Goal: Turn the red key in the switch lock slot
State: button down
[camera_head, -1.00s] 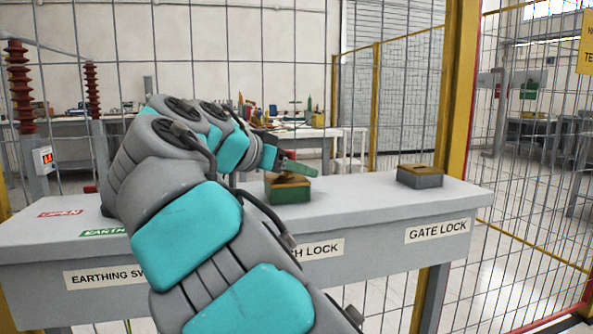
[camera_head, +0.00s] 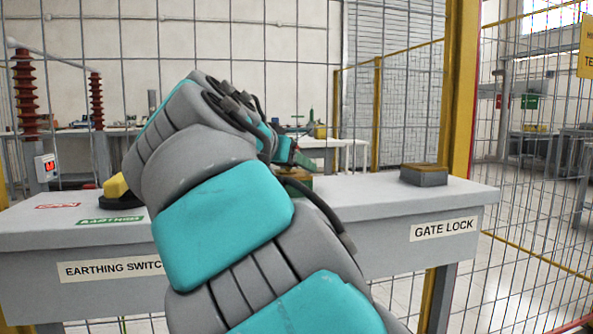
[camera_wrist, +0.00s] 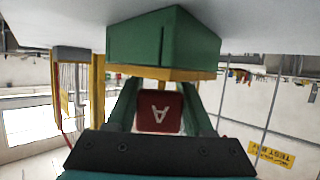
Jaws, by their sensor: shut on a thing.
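The red key (camera_wrist: 162,115), marked with a letter A, is between my gripper's two green fingers (camera_wrist: 160,108) in the wrist view. My gripper is shut on it. The switch lock (camera_wrist: 165,40) is a green box with a yellow top face, seen upside down in the wrist view. The key's head is right at the yellow face; its shaft and the slot are mostly hidden. In the head view my gripper (camera_head: 298,158) is just above the switch lock box (camera_head: 298,185), which my arm largely covers.
The gate lock box (camera_head: 424,176) stands right on the grey table (camera_head: 375,205). A yellow handle (camera_head: 116,186) on a dark base is at the left, beside the arm. A wire fence with a yellow post (camera_head: 458,90) rises behind.

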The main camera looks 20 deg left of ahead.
jog(key=shift+a+f+n+y+b, duration=0.1)
jog(key=shift+n+y+b, duration=0.25)
jog(key=shift+n+y, duration=0.15)
jog(key=shift+a+f+n+y+b, duration=0.1)
jog(key=shift+n+y+b, duration=0.3)
jog(key=shift+y, duration=0.1)
jog(key=shift+a+r+n+y, duration=0.15)
jog(key=shift+n+y, duration=0.35)
jog(key=shift+y, duration=0.1)
jog(key=n+y, duration=0.1)
jog(key=n+y+p, duration=0.1)
jog(key=y, duration=0.1)
jog(key=shift+a+r+n+g, duration=0.1)
jog(key=shift+a+n+g, duration=0.1)
jog(key=shift+n+g, duration=0.1)
jog(key=shift+s+a+n+g+y+p, duration=0.1)
jog(key=shift+a+n+g+y+p, duration=0.15)
jog(key=shift+n+y+p, duration=0.75)
jog(key=c, duration=1.6)
grip_release()
jog(key=shift+s+a+n+g+y+p, duration=0.1)
jog(key=shift+n+g+y+p, duration=0.25)
jog(key=shift+y, duration=0.25)
jog(key=shift+s+a+f+n+y, duration=0.1)
jog(key=shift+a+f+n+y, duration=0.1)
jog(key=shift+a+n+y, duration=0.15)
jog(key=shift+f, duration=0.1)
